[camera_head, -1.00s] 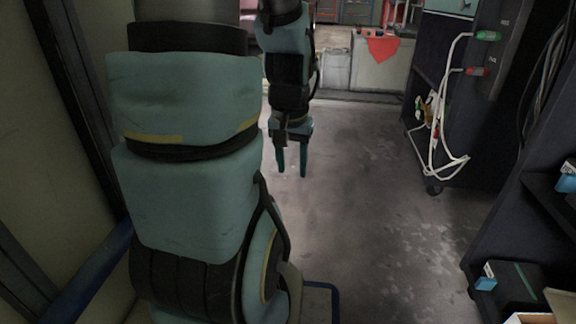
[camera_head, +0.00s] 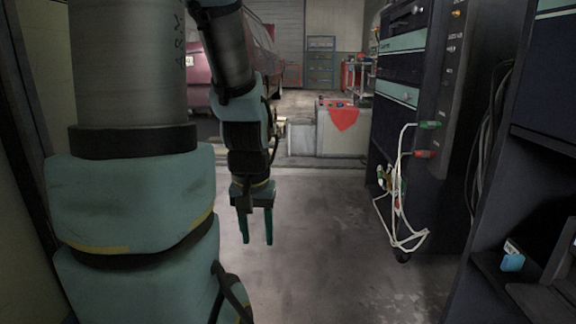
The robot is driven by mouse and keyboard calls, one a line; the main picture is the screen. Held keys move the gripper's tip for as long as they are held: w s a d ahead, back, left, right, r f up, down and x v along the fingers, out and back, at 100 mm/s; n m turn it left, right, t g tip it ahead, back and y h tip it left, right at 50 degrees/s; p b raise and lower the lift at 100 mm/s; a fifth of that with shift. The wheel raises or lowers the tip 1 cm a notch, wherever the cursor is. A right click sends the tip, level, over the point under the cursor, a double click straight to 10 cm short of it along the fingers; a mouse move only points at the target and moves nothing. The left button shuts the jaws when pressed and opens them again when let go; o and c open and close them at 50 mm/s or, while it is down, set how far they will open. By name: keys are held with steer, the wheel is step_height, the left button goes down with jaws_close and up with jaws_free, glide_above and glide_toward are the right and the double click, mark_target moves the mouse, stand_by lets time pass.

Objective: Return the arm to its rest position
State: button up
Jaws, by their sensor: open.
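My arm fills the left of the head view, its large teal and grey links close to the camera. The forearm reaches up and over, then hangs down to my gripper (camera_head: 257,226). The gripper points down over the bare concrete floor (camera_head: 320,240). Its two teal fingers are apart, with nothing between them.
A dark cabinet with cables and a red and a green plug (camera_head: 424,154) stands on the right. Dark shelving (camera_head: 535,190) is nearer at the right edge. A low block with a red cloth (camera_head: 343,119) and a red car (camera_head: 198,85) are farther back. The middle floor is clear.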

step_height(320, 180, up, 40)
steer(key=p, duration=3.7)
steer(key=shift+f, duration=0.15)
